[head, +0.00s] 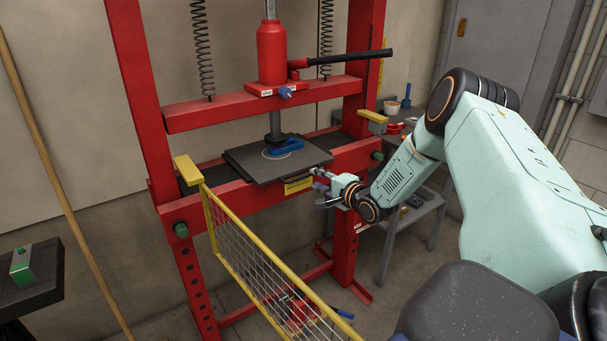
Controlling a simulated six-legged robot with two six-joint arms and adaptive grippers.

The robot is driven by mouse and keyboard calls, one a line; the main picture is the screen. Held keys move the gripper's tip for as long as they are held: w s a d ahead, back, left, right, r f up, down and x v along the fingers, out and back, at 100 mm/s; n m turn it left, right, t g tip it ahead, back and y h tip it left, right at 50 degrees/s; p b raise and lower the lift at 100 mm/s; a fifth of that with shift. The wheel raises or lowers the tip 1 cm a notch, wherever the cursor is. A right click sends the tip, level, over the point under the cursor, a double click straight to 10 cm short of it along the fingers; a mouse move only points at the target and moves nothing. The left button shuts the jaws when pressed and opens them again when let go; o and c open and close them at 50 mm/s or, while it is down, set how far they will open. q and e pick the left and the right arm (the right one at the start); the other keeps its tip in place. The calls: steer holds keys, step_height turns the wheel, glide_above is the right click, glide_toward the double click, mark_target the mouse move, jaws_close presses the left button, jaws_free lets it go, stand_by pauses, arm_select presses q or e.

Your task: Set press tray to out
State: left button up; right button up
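The press tray (262,172) is a dark flat plate in the red press, lying across the bed beams. Its near edge overhangs the front beam. A blue part (287,146) sits on it, below the press ram (274,124). My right gripper (319,183) is beside the tray's near right corner, in front of the front beam. Its fingers are small and partly overlap the beam and tray edge. I cannot tell whether they touch the tray or hold anything there. My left gripper is not in view.
A yellow mesh guard (262,262) stands open in front of the press's left side. A red bottle jack (271,55) with a black handle sits above. A grey side table (412,215) stands right of the press.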

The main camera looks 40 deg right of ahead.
mark_target(307, 176)
steer(key=x, duration=0.2)
steer(key=b+x, duration=0.1)
steer(key=x, duration=0.1)
steer(key=b+x, duration=0.1)
steer(key=x, duration=0.1)
steer(key=shift+w+d+f, duration=0.1)
steer(key=shift+w+f, duration=0.15)
steer(key=shift+f, duration=0.1)
steer(key=shift+w+d+f, duration=0.35)
steer(key=shift+w+f, duration=0.05)
steer(key=shift+s+a+r, duration=0.2)
steer(key=shift+a+r, duration=0.05)
steer(key=shift+r, duration=0.05)
steer(key=c, duration=0.3)
steer(key=shift+d+f, duration=0.1)
steer(key=shift+d, duration=0.05)
jaws_close()
steer(key=shift+w, duration=0.1)
